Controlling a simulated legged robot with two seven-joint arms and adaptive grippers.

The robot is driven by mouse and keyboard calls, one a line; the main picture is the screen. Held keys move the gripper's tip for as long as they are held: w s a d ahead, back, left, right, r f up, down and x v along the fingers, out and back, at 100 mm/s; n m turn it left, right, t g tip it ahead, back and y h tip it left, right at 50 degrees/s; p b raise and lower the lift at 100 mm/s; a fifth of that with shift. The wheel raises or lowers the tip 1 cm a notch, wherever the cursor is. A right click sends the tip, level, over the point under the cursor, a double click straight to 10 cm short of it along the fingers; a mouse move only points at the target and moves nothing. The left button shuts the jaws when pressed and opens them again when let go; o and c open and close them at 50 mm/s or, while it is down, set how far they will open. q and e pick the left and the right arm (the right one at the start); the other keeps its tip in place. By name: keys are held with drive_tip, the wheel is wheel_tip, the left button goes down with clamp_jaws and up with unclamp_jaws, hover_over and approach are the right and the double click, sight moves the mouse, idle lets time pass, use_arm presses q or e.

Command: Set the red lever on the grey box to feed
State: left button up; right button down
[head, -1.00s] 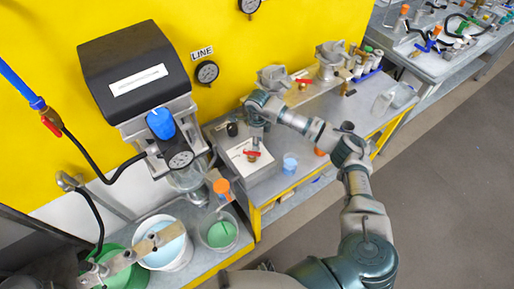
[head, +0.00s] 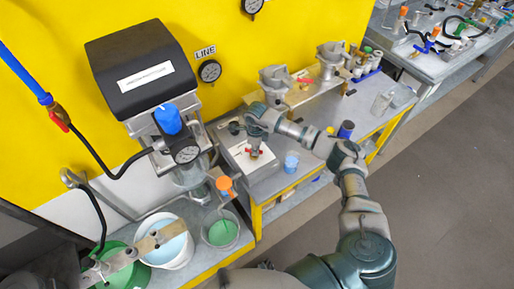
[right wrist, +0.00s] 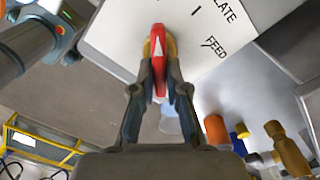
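The grey box (head: 262,172) stands on the bench in the middle of the head view, with a white label plate on top. Its red lever (right wrist: 159,50) shows in the right wrist view, with a white arrow mark and a brass hub behind it. The plate (right wrist: 120,32) reads "FEED" at the right and a partly cut-off word ending in "LATE" above. My right gripper (right wrist: 160,82) reaches down over the box, its fingers closed in on both sides of the lever. In the head view the gripper (head: 254,146) mostly hides the lever. My left gripper is not seen.
A blue-knobbed regulator (head: 168,120) and a black-covered unit (head: 142,68) stand left of the box. Buckets (head: 168,243) stand at front left. A valve casting (head: 275,85) stands behind.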

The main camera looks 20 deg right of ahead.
drive_tip(key=shift+w+a+r, duration=0.35)
drive_tip(key=shift+w+a, duration=0.05)
drive_tip(key=shift+a, duration=0.2)
drive_tip(key=shift+d, duration=0.35)
drive_tip(key=shift+m, duration=1.2)
drive_tip(key=m, duration=0.5)
drive_tip(key=shift+f+p, duration=0.1)
drive_tip(key=shift+p, duration=0.2)
drive_tip(key=m+p, duration=0.1)
drive_tip(key=m, duration=0.4)
drive_tip(key=shift+m, duration=0.4)
use_arm(q)
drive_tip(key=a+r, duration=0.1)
drive_tip(key=p, duration=0.1)
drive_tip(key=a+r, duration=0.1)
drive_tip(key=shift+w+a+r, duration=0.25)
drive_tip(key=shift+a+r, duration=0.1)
use_arm(e)
drive_tip(key=m, duration=0.4)
drive_tip(key=shift+s+f+m, duration=0.1)
drive_tip(key=shift+m, duration=0.2)
